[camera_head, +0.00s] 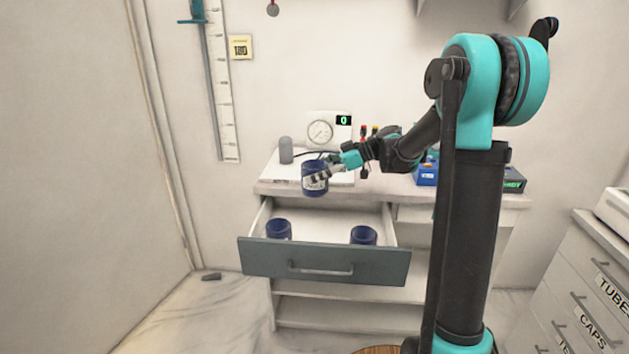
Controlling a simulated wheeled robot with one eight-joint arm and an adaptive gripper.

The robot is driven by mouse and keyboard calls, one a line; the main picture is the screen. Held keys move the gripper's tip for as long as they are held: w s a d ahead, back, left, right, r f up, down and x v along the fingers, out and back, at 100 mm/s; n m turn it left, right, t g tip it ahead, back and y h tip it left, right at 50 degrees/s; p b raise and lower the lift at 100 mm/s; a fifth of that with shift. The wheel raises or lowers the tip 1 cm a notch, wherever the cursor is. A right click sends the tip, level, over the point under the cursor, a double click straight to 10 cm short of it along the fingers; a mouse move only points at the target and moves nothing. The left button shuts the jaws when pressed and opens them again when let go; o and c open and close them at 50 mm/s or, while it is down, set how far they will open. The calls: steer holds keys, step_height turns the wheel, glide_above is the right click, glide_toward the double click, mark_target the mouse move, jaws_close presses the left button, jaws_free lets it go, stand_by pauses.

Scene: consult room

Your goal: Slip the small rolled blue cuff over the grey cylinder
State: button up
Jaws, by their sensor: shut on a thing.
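The grey cylinder (286,150) stands upright on the white counter's left part, at the back. My gripper (316,173) is shut on a dark blue rolled cuff (314,188) with a pale label. It holds this cuff above the open drawer, in front of the counter edge, to the right of and nearer than the cylinder. Two more dark blue cuffs stand in the drawer, one at the left (278,229) and one at the right (363,235). The gripper hides part of the held cuff.
The drawer (325,265) is pulled out below the counter (480,198). A round gauge (320,132) with a green display stands behind the gripper. A blue box (427,173) sits farther right. A labelled cabinet (590,290) stands at the right edge.

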step_height(320, 180, up, 12)
stand_by(2.2)
steer(key=shift+f, duration=0.1)
